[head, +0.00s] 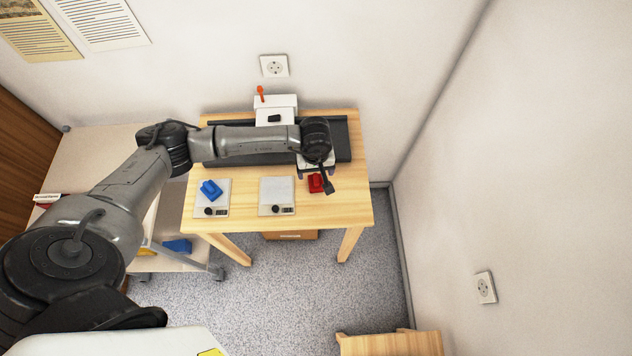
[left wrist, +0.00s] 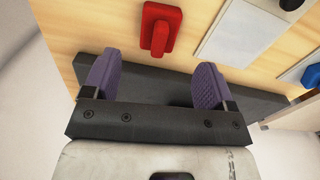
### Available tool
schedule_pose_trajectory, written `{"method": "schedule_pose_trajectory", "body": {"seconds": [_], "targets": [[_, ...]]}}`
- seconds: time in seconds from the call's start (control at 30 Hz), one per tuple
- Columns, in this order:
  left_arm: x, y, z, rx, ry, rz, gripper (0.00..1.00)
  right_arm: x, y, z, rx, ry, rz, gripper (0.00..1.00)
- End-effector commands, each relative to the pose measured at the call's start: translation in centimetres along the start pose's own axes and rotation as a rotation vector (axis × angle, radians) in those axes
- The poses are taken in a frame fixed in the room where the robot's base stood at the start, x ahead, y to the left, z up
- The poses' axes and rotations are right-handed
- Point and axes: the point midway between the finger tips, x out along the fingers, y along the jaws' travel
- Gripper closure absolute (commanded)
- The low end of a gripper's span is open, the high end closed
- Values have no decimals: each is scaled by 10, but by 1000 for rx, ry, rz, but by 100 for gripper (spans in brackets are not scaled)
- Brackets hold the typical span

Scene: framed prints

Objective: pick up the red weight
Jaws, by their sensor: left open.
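The red weight (head: 315,184) lies on the bare wood of the table, to the right of the middle scale. In the left wrist view the red weight (left wrist: 160,28) is beyond the fingertips, centred roughly between them. My left gripper (head: 317,172) is above the table beside the red weight and partly covers it in the head view. In the left wrist view its two purple fingers (left wrist: 156,76) are spread apart with nothing between them. They are apart from the weight. My right gripper is not in view.
A blue weight (head: 210,189) sits on the left scale (head: 222,201). The middle scale (head: 277,190) is empty. A dark strip (head: 342,141) runs along the table's back, near a white box (head: 275,102) with an orange lever. The table's front right corner (head: 350,212) is clear.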

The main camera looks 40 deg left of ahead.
Motion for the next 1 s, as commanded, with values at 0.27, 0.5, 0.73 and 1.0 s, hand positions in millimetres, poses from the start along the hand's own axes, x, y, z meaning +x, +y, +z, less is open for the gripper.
{"method": "schedule_pose_trajectory", "body": {"seconds": [0.27, 0.5, 0.73, 1.0], "targets": [[15, 0, 1, -2, -2, -1, 21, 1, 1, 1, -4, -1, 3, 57], [47, 1, 3, -3, -2, -1, 21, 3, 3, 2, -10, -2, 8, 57], [61, 1, 2, -2, 0, 0, 21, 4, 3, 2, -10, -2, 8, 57], [61, 1, 2, -2, 0, 1, 25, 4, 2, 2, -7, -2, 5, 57]]}}
